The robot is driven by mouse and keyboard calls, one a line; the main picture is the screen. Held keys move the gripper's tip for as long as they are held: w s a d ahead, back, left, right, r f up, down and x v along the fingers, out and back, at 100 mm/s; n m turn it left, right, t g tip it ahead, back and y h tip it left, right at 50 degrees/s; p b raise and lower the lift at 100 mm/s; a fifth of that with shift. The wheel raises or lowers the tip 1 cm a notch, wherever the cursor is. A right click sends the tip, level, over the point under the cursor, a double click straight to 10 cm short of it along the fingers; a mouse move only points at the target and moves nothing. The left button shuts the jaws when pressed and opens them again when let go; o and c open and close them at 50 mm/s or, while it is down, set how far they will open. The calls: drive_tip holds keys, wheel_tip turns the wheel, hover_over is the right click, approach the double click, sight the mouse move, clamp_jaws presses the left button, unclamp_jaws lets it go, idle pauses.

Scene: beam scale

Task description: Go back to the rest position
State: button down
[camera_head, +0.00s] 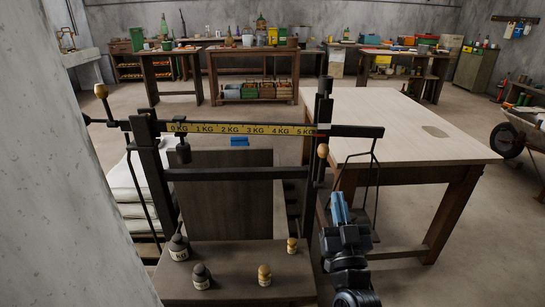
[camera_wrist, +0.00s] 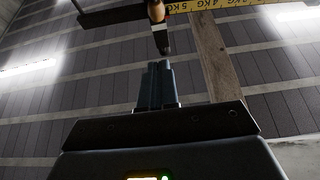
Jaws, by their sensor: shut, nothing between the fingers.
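The beam scale (camera_head: 146,165) stands in front of me, with a yellow marked beam (camera_head: 245,129) across its dark posts. My gripper (camera_head: 340,198) is at the right of the scale, below the beam's right end, with its blue fingers pointing up. In the wrist view my gripper (camera_wrist: 160,68) is shut and empty. A wooden-tipped handle (camera_head: 323,151) hangs above and left of it; the same handle seems to show in the wrist view (camera_wrist: 158,14), just beyond the fingertips. Whether they touch, I cannot tell.
Several small weights, such as a dark one (camera_head: 178,247) and a brass-coloured one (camera_head: 264,275), stand on the scale's platform (camera_head: 225,258). A wooden table (camera_head: 400,115) is behind my gripper. A grey wall (camera_head: 60,180) closes the left. A wheelbarrow (camera_head: 520,130) is at the right.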

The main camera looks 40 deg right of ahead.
drive_tip(key=s+a+f+n+g+y, duration=0.1)
drive_tip(key=s+a+f+n+y, duration=0.3)
drive_tip(key=s+a, duration=0.6)
drive_tip(key=s+a+n+g+y, duration=0.1)
drive_tip(key=s+a+y, duration=0.6)
drive_tip(key=s, duration=0.6)
drive_tip(key=s+a+r+n+g+y, duration=0.1)
drive_tip(key=s+a+r+g+y, duration=0.1)
drive_tip(key=s, duration=0.7)
wheel_tip(320, 180, up, 2)
drive_tip(key=shift+a+n, duration=0.4)
drive_tip(key=shift+a, duration=0.3)
